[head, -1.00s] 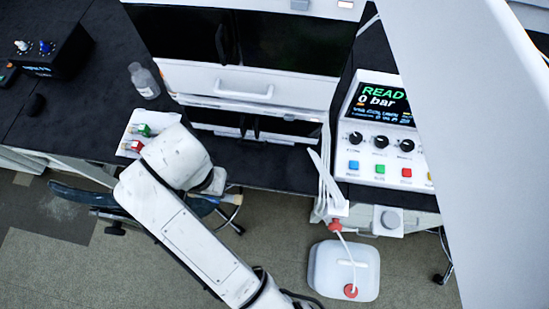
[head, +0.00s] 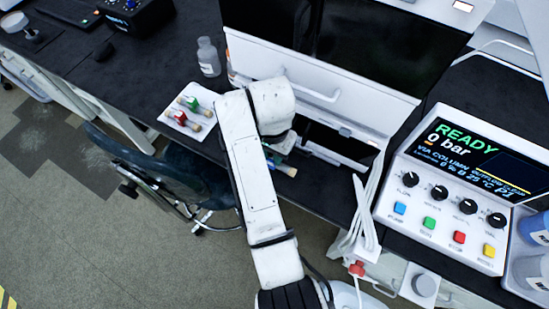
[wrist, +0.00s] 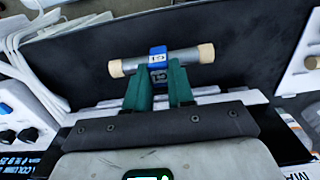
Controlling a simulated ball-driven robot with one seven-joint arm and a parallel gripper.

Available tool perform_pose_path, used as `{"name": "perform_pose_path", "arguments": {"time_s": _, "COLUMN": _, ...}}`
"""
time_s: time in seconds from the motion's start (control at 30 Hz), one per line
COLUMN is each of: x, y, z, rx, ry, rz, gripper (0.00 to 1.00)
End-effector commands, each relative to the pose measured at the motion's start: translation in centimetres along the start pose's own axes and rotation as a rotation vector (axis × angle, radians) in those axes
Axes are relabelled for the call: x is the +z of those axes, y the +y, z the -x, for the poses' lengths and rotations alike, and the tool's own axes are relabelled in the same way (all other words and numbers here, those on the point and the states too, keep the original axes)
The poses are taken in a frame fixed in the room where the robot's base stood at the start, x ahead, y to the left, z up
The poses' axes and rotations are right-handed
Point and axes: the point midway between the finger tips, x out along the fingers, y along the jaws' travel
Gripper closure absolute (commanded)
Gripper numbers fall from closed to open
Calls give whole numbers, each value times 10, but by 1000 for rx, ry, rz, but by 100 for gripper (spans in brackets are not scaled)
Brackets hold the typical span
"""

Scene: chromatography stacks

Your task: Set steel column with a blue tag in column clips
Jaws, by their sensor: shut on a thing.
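The steel column with a blue tag (wrist: 182,63) is a short metal tube with tan end caps and lies crosswise in the wrist view. My gripper (wrist: 166,80) has green fingers and is shut on the column near the blue tag. In the head view, a tan cap of the column (head: 291,171) shows just past my wrist, over the dark bench by the cabinet front; my arm hides most of my gripper. I cannot make out the column clips for sure in either view.
A white tray (head: 172,124) with green-tagged and red-tagged columns lies left of my arm. A clear bottle (head: 208,57) stands behind it. A white cabinet (head: 300,82) rises behind my wrist. A control panel reading READY, 0 bar (head: 440,205) and white tubing (head: 366,215) are at right.

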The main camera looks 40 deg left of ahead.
Motion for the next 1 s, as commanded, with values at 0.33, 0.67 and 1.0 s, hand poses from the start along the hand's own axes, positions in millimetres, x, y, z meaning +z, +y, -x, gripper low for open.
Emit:
{"name": "perform_pose_path", "arguments": {"time_s": 0.33, "x": -6, "y": 1, "z": -31, "rx": 2, "ry": -2, "rz": 2, "gripper": 100}}
{"name": "perform_pose_path", "arguments": {"time_s": 0.67, "x": -7, "y": 0, "z": -40, "rx": 0, "ry": 1, "rz": 1, "gripper": 100}}
{"name": "perform_pose_path", "arguments": {"time_s": 1.0, "x": -7, "y": 0, "z": -42, "rx": 0, "ry": 0, "rz": 1, "gripper": 59}}
